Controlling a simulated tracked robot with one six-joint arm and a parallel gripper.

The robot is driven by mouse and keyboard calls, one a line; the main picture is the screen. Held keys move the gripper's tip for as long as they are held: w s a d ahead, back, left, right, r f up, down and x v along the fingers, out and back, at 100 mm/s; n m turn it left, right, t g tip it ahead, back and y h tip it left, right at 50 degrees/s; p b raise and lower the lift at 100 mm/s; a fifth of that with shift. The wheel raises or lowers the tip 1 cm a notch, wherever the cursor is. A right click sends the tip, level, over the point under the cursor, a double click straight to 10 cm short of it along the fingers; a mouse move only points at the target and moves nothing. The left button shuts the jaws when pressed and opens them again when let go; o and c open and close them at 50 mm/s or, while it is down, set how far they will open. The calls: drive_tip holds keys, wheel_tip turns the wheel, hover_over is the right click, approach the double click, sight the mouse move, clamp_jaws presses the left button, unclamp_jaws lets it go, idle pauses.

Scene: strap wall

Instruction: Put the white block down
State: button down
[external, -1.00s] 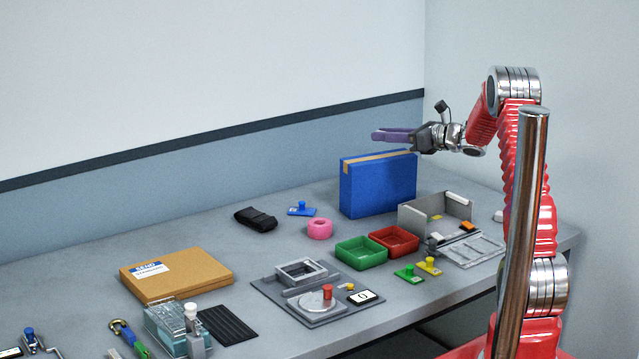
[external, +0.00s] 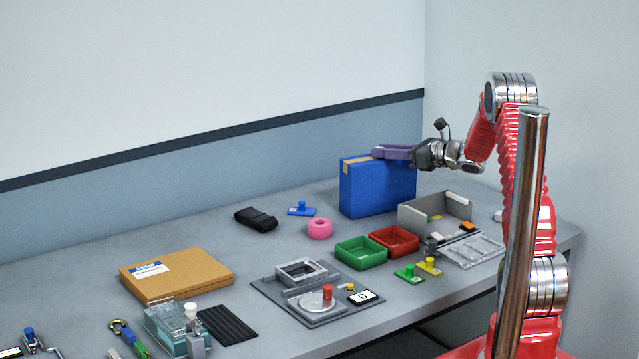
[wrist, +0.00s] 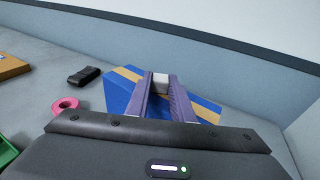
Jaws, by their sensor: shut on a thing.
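My gripper (external: 393,152) has purple fingers and reaches leftward over the top of the blue box at the back of the bench. In the wrist view, my gripper (wrist: 161,88) is shut on the white block (wrist: 161,78), a small pale cube between the fingertips. The blue box (external: 378,187) with a tan strip stands upright; it also shows beneath the fingers in the wrist view (wrist: 118,90). Whether the fingers or block touch the box cannot be told. In the external view the block is hidden by the fingers.
Left of the box lie a pink ring (external: 320,229) and a black strap bundle (external: 255,219). In front stand a green tray (external: 361,253), a red tray (external: 394,240) and a grey bin (external: 449,203). The wall rises behind.

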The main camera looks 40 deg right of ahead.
drive_tip(key=shift+f, duration=0.15)
drive_tip(key=c, duration=1.5)
unclamp_jaws()
drive_tip(key=shift+c, duration=0.2)
drive_tip(key=shift+s+d+r, duration=0.15)
drive_tip(key=shift+s+r, duration=0.05)
drive_tip(key=v, duration=1.1)
drive_tip(key=shift+s, duration=0.3)
